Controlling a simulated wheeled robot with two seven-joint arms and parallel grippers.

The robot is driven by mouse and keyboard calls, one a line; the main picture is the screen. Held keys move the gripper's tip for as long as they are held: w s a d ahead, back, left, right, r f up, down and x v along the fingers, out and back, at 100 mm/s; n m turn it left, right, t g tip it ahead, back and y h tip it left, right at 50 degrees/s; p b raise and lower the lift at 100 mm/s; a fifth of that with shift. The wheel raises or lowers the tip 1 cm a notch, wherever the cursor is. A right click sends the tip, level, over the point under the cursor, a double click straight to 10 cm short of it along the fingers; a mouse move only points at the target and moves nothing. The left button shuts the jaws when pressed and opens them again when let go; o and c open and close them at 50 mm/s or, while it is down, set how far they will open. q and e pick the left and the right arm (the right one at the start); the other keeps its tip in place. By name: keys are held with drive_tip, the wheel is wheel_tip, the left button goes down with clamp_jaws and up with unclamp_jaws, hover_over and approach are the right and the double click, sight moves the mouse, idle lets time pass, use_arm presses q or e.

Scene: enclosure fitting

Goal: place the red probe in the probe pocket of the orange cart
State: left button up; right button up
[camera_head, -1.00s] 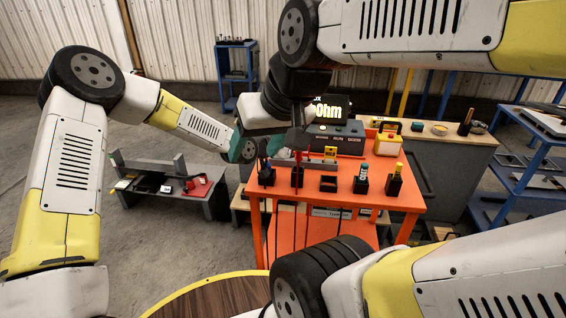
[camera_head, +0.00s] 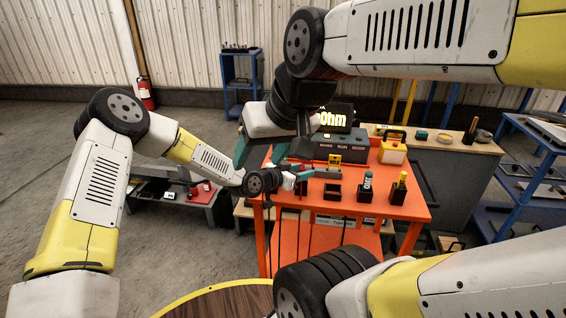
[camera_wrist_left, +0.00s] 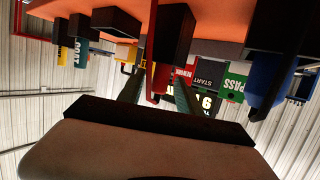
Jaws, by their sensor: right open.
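The orange cart (camera_head: 415,212) carries a row of black pockets along its near edge. In the left wrist view, seen upside down, the red probe (camera_wrist_left: 160,82) appears to stand in a black pocket (camera_wrist_left: 172,36). My left gripper (camera_head: 304,178) is at this row; in the wrist view its two teal fingers (camera_wrist_left: 159,90) lie either side of the red probe, with slim gaps, so it looks open. In the head view the probe is largely hidden by that gripper. My right gripper (camera_head: 259,152) is open, over the cart's left back, behind my left wrist.
An empty black pocket (camera_head: 332,193), a blue-grey item (camera_head: 366,186) and a yellow-topped item (camera_head: 400,186) stand to the right. A blue probe (camera_wrist_left: 268,75) is in the wrist view. A dark meter (camera_head: 343,146) and yellow-white box (camera_head: 392,151) stand behind.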

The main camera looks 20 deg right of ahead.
use_arm(q)
drive_tip(key=s+a+r+n+y, duration=0.1)
drive_tip(key=a+r+y, duration=0.3)
drive_tip(key=a, duration=0.8)
drive_tip(key=s+a+r+n+t+y, duration=0.1)
drive_tip(key=s+a+r+n+y, duration=0.1)
drive_tip(key=a+r, duration=0.65)
drive_tip(key=s+a+r+n+y, duration=0.1)
drive_tip(key=a+r+y, duration=0.2)
drive_tip(key=a, duration=1.2)
drive_tip(key=s+a+r+n, duration=0.3)
drive_tip(key=s+a, duration=0.1)
drive_tip(key=s, duration=0.3)
drive_tip(key=s+a+r+n+y, duration=0.1)
drive_tip(key=s+a+r+n, duration=0.1)
drive_tip(key=s+a+r, duration=0.2)
drive_tip(key=s+a+r+n+y, duration=0.1)
drive_tip(key=s+a+r+n, duration=0.2)
drive_tip(key=s+a, duration=0.3)
drive_tip(key=s, duration=0.4)
drive_tip(key=shift+s+a+r+n+g, duration=0.15)
drive_tip(key=shift+s+n+g, duration=0.15)
drive_tip(key=shift+s+g, duration=0.1)
